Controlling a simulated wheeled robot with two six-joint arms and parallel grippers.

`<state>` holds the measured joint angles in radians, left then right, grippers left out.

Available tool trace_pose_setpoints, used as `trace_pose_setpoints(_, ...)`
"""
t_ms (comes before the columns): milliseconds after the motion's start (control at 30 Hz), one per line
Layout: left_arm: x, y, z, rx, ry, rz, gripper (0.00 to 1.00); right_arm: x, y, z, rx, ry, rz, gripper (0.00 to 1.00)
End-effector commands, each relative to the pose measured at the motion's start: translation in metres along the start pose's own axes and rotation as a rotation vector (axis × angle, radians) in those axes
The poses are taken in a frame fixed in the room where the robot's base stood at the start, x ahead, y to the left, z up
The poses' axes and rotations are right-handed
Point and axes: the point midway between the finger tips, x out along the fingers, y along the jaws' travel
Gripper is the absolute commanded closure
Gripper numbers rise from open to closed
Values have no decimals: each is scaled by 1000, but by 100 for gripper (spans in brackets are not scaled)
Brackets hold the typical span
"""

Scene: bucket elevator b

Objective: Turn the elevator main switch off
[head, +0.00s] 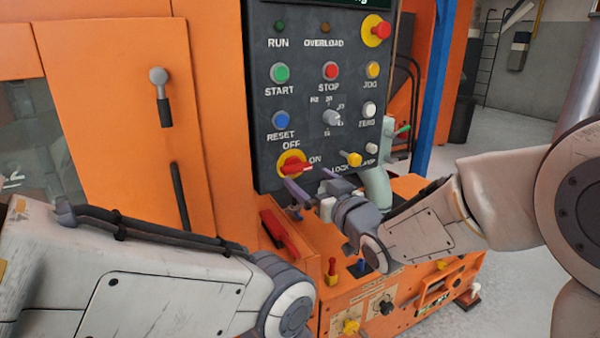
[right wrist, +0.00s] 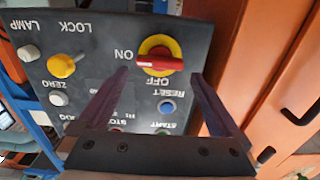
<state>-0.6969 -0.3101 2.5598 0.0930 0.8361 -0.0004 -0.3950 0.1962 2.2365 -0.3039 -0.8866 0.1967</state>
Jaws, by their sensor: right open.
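The main switch (head: 293,164) is a red handle on a round yellow plate, low on the dark control panel, with OFF above and ON to its right. The red handle lies roughly level, its end toward ON. In the right wrist view the switch (right wrist: 160,57) shows upside down, just beyond the fingertips, with the handle toward ON. My right gripper (head: 307,182) is open and empty, just below and in front of the switch. In the right wrist view its two fingers (right wrist: 160,72) stand apart, one on each side of the switch. My left gripper is outside both views.
The panel (head: 262,110) also holds several buttons, a rotary selector (head: 331,117), a yellow LOCK knob (head: 351,159) and a red emergency button (head: 377,30). An orange cabinet (head: 120,60) stands at the left. A red handle (head: 279,233) sits on the orange ledge below.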

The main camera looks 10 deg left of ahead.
Motion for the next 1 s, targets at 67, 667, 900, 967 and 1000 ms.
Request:
trace_pose_setpoints(67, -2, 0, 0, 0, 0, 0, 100, 16, 0, 0, 0, -2, 0, 0)
trace_pose_setpoints(667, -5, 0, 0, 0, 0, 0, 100, 52, 0, 0, -1, -1, 1, 0)
trace_pose_setpoints(900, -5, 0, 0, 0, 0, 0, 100, 52, 0, 0, -1, -1, 1, 63)
trace_pose_setpoints(967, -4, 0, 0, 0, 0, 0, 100, 52, 0, 1, -3, -1, 0, 63)
trace_pose_setpoints(1000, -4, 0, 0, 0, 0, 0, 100, 52, 0, 1, -6, -1, 0, 63)
